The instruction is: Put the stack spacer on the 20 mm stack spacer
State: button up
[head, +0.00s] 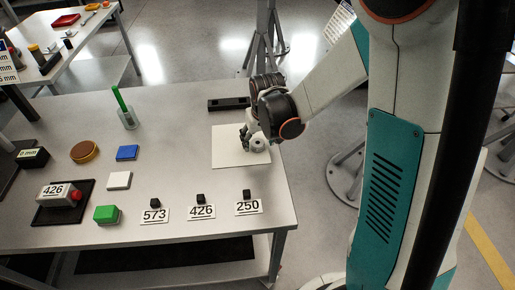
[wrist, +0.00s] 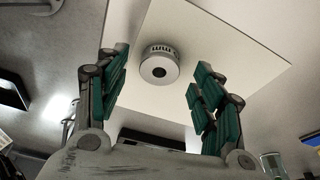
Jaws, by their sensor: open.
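A round grey spacer (head: 259,145) with a dark centre hole stands on the white sheet (head: 229,155). In the wrist view the spacer (wrist: 160,70) shows lettering ending in "mm" on its side; the number cannot be read. I cannot tell whether it is one spacer or two stacked. My gripper (head: 247,137) is close beside and above it in the head view. In the wrist view my gripper (wrist: 157,80) is open, with the teal pads apart on either side of the spacer and nothing held between them.
A black slotted block (head: 229,104) lies behind the sheet. Number cards 573 (head: 154,216), 426 (head: 201,212) and 250 (head: 248,207) line the front edge. Blue (head: 127,153), white (head: 119,180) and green (head: 106,214) blocks and a glass holding a green stick (head: 128,119) stand left.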

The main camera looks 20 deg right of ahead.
jog(key=shift+x, duration=0.8)
jog(key=shift+r, duration=0.1)
jog(key=shift+c, duration=0.2)
grip_shut()
jog(key=shift+r, duration=0.15)
